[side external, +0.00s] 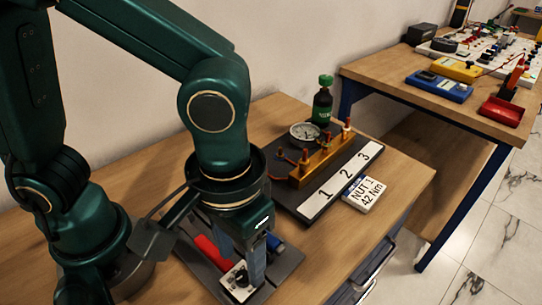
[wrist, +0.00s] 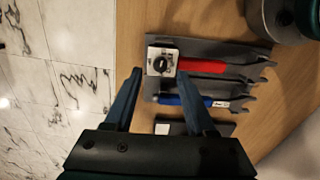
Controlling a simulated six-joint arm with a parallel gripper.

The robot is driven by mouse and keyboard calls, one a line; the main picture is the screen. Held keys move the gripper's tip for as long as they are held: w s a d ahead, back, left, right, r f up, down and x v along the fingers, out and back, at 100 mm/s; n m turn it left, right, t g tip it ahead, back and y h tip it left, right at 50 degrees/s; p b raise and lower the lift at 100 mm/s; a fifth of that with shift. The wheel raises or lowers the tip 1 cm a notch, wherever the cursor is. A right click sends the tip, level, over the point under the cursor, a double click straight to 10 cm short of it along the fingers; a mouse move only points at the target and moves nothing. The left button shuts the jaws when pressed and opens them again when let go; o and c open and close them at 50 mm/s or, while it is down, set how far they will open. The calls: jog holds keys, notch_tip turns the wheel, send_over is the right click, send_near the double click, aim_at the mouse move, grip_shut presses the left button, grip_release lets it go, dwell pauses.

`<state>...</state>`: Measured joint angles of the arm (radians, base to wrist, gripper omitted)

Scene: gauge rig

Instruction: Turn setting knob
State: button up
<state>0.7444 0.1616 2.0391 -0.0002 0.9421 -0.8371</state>
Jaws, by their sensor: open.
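The setting knob (wrist: 159,64) is a small black round knob on a white plate with markings (wrist: 153,52). The plate sits at the end of a red-handled tool (wrist: 203,65), which lies on a dark grey holder (wrist: 190,33). In the side external view the knob (side external: 241,279) shows just beside my fingers, with the red handle (side external: 210,250) behind it. My gripper (wrist: 153,73) is open and empty, pointing down. In the wrist view its fingertips lie on either side of the knob's near edge. I cannot tell whether they touch it. My gripper (side external: 250,275) partly hides the plate in the side external view.
A blue-handled tool (wrist: 205,101) lies beside the red one. A "NUT 1 42 Nm" card (side external: 363,195) lies in front. Bare table (side external: 395,200) is at right.

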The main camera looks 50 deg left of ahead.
aim_at(242, 276)
jog(key=shift+f, duration=1.8)
grip_shut()
